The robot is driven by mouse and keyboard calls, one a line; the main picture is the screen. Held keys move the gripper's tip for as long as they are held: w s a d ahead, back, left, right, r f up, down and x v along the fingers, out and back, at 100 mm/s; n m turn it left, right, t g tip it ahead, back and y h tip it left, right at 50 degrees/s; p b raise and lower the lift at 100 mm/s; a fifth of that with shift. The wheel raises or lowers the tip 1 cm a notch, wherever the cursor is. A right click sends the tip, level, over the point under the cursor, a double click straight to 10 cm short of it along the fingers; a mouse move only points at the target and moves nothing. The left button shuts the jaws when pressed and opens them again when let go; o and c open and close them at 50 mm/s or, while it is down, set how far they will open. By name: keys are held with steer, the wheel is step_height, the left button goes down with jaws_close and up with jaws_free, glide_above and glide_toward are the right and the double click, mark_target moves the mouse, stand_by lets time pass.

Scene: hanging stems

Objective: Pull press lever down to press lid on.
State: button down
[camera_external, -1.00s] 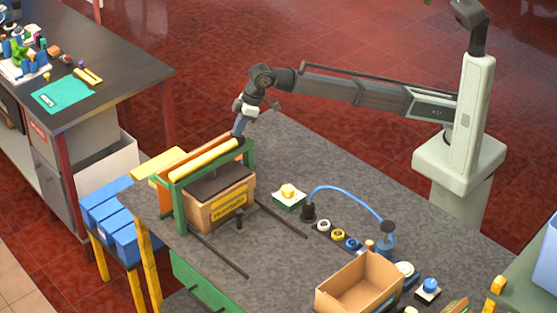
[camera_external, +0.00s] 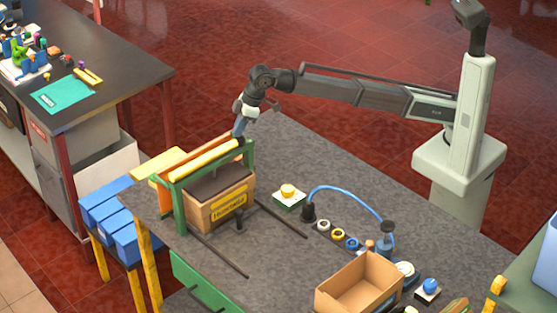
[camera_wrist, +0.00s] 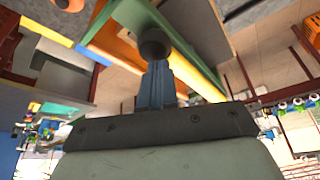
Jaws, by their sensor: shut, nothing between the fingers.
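The press is a green frame (camera_external: 178,208) with a yellow bar (camera_external: 204,160) across its top, at the table's left end. Under it stands a cardboard box (camera_external: 210,213) with a yellow label. A dark lid (camera_external: 218,181) lies at the box top; I cannot tell how firmly it sits. My gripper (camera_external: 239,131) is shut and empty, pointing down at the frame's far right top corner. In the wrist view the blue fingers (camera_wrist: 158,82) reach up to a dark round knob (camera_wrist: 155,44), perhaps the lever's end. They look touching or nearly so.
Two dark rails (camera_external: 218,255) run along the table from the press. A button box (camera_external: 288,195), a blue hose (camera_external: 345,190), several small rings and an open cardboard box (camera_external: 358,288) stand to the right. Blue bins (camera_external: 107,215) stand left. The table's back middle is clear.

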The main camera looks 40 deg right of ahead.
steer(key=shift+f, duration=0.35)
stand_by(1.1)
steer(key=shift+r, duration=0.1)
step_height(320, 180, up, 8)
stand_by(1.0)
stand_by(0.4)
